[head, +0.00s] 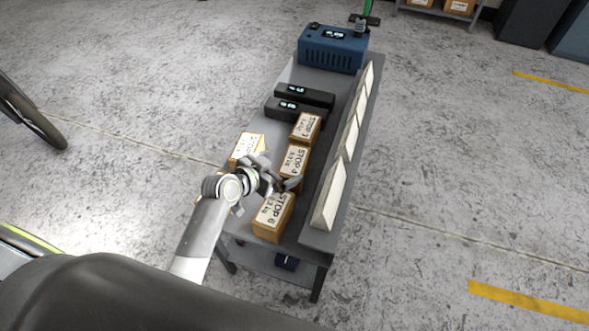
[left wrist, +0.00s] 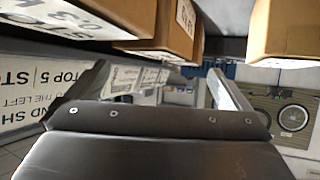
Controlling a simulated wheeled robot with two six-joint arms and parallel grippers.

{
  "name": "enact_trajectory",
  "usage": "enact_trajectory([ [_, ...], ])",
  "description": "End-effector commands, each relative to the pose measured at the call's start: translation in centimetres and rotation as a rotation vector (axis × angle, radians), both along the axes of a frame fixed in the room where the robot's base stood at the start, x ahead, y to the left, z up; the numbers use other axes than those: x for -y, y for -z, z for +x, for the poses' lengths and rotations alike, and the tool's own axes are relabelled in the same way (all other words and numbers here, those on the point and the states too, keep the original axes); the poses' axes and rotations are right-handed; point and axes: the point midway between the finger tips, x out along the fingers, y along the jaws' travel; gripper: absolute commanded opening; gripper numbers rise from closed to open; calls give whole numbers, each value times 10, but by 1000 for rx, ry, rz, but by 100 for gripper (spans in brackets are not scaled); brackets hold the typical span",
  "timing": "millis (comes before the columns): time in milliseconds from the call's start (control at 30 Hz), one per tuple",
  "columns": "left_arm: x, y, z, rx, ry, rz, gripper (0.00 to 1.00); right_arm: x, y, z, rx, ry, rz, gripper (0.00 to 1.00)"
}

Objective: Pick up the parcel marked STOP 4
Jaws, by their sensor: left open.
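The parcel marked STOP 4 (head: 296,157) is a brown box with a white label. It lies on the grey bench (head: 318,243), between the STOP 3 parcel (head: 306,126) and the STOP 6 parcel (head: 274,213). My left gripper (head: 280,174) is open beside its near left side and covers part of it. I cannot tell whether they touch. In the left wrist view the fingers (left wrist: 160,74) are apart with nothing gripped between them. Brown boxes show above them there, one at upper left (left wrist: 118,18) with a cut-off label. My right gripper is not in view.
Another labelled parcel (head: 246,147) lies left of STOP 4, close to my gripper. White angled sign panels (head: 330,192) line the bench's right side. Two black devices (head: 304,96) and a blue box (head: 332,50) stand farther back.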

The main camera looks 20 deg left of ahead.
Motion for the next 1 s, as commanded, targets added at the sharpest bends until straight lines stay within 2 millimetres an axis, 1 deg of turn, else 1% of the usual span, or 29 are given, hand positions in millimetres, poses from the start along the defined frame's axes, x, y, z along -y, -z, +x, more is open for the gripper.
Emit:
enact_trajectory([
  [133,6,6,9,1,0,-1,100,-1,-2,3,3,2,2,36],
  [300,17,19,27,1,0,-1,100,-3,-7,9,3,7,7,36],
  [400,20,24,35,0,-1,0,100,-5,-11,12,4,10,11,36],
  [533,22,26,39,0,-2,1,100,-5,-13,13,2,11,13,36],
  [733,22,26,39,0,-2,1,100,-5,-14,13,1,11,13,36],
  [767,22,26,39,0,-2,1,97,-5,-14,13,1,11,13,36],
  [1000,22,26,39,-1,-2,1,66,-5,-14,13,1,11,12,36],
])
